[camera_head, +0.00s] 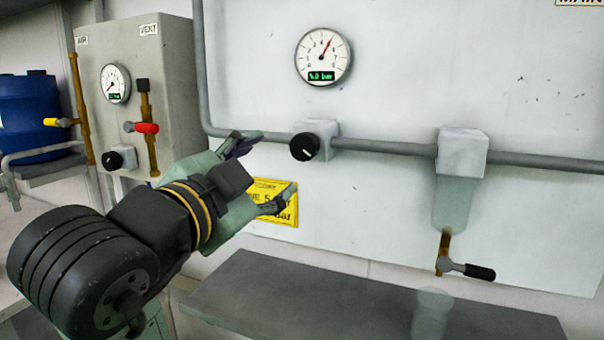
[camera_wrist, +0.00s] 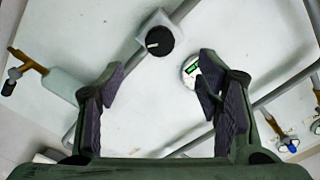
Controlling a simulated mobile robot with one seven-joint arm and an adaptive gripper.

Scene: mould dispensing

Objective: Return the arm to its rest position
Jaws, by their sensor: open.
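My gripper (camera_head: 262,172) is open and empty in the head view, in front of the large white panel (camera_head: 400,90). Its fingers are spread apart, one up near the pipe and one down over the yellow sign. The black regulator knob (camera_head: 304,147) is to the right of the upper finger, apart from it in the picture. In the wrist view, both fingers of my gripper (camera_wrist: 160,100) stand wide apart. The black knob (camera_wrist: 160,41) on its pale block shows beyond the gap between them. The round gauge (camera_wrist: 191,72) is partly hidden by the right finger.
The main gauge (camera_head: 323,56) reads about 5.0 bar. A grey pipe (camera_head: 390,147) runs to a filter bowl (camera_head: 456,205) with a black-handled valve (camera_head: 470,271). A clear cup (camera_head: 431,312) stands on the grey shelf (camera_head: 300,305). A grey box (camera_head: 170,80) with valves and a blue drum (camera_head: 30,115) are left.

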